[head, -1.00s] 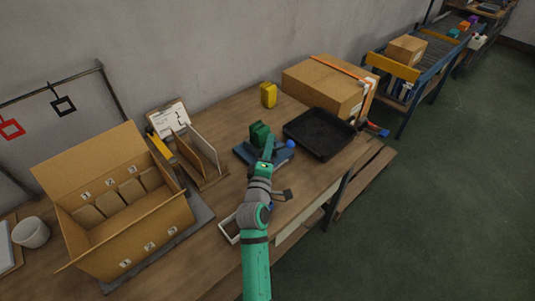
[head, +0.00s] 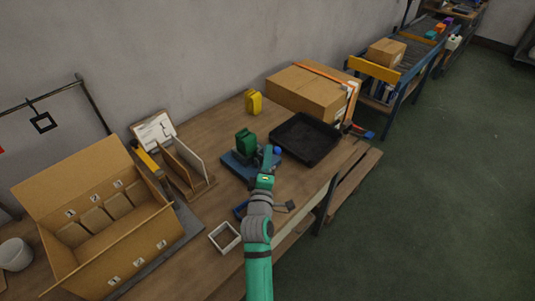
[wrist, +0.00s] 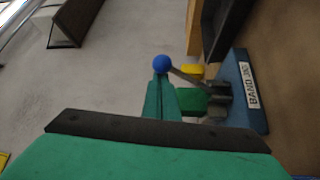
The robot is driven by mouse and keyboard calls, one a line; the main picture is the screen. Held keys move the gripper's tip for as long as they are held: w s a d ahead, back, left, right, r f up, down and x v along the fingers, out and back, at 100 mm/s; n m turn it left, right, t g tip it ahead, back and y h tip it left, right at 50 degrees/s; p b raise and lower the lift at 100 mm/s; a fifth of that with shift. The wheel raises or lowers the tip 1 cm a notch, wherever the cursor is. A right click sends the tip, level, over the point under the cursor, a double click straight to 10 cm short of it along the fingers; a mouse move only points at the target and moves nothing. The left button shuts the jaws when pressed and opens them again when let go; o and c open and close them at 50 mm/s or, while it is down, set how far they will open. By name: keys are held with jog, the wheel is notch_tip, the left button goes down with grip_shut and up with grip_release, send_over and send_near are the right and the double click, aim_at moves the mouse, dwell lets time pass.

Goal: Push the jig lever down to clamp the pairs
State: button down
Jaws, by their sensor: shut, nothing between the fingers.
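The band jig (head: 238,168) is a blue base on the bench, labelled BAND JIG in the wrist view (wrist: 242,88). A green block (head: 245,142) stands on it and also shows in the wrist view (wrist: 192,102). The jig lever (wrist: 187,76) is a grey rod ending in a blue ball (wrist: 162,63); it is raised, slanting up from the base. The ball also shows in the head view (head: 277,151). My gripper (wrist: 162,82) is shut and empty, its fingertips close to the ball. I cannot tell whether they touch.
A black tray (head: 304,156) lies right of the jig. A yellow block (head: 254,98) and a strapped carton (head: 305,98) stand behind. A divider rack (head: 190,187) and an open box (head: 165,215) are left; a small white tray (head: 211,238) is in front.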

jog(key=shift+s+d+f, duration=0.55)
jog(key=shift+s+f, duration=0.05)
jog(key=shift+f, duration=0.5)
jog(key=shift+s+d+f, duration=0.55)
jog(key=shift+f, duration=0.6)
jog(key=shift+s+d+f, duration=0.55)
jog(key=shift+s+f, duration=0.05)
jog(key=shift+f, duration=0.5)
jog(key=s, duration=0.3)
jog(key=s+a+f, duration=0.1)
jog(key=s, duration=0.6)
jog(key=shift+s+a+f, duration=0.15)
jog(key=shift+s+a, duration=0.05)
jog(key=shift+s, duration=0.1)
